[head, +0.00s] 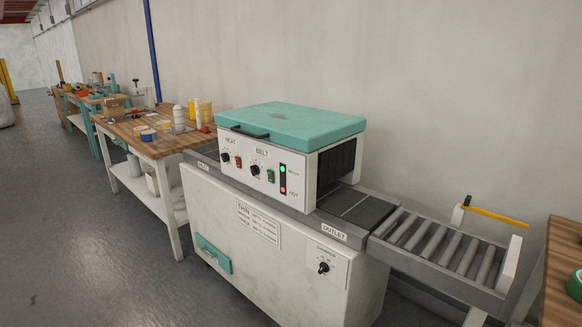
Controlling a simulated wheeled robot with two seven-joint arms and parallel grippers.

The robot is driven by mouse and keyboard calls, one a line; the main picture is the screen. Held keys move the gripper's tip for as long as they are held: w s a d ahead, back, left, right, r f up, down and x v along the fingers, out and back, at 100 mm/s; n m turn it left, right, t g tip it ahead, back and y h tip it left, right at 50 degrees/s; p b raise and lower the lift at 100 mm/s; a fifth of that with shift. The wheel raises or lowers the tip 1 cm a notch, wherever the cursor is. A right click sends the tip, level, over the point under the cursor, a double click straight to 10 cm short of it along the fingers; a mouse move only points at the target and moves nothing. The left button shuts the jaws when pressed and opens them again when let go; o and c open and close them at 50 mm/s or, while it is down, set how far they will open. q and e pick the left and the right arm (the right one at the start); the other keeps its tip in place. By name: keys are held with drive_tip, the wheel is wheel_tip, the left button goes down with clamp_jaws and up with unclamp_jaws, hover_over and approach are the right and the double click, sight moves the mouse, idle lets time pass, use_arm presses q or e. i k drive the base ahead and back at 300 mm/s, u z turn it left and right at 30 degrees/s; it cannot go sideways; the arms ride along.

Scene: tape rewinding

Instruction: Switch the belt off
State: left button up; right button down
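The heat-tunnel machine (330,190) has a white body and a green lid (295,122). Its front panel has a section marked BELT with a black knob (255,170) and a green rocker switch (271,176). To the left is a HEAT section with a black knob (226,157) and a red rocker switch (238,161). At the panel's right, a green lamp (283,170) sits above a red lamp (283,190), and both look bright. The rocker positions are too small to tell. Neither gripper is in view.
A roller conveyor (440,245) leads right from the outlet, with a yellow bar (497,213) at its end. A wooden workbench (150,140) with bottles and tape stands left. A wooden table edge (562,270) is at right. Grey floor (80,250) is clear at front left.

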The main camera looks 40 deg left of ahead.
sight(270, 173)
drive_tip(key=u, duration=0.85)
drive_tip(key=i, duration=1.15)
drive_tip(key=u, duration=1.45)
drive_tip(key=i, duration=0.2)
drive_tip(key=u, duration=0.05)
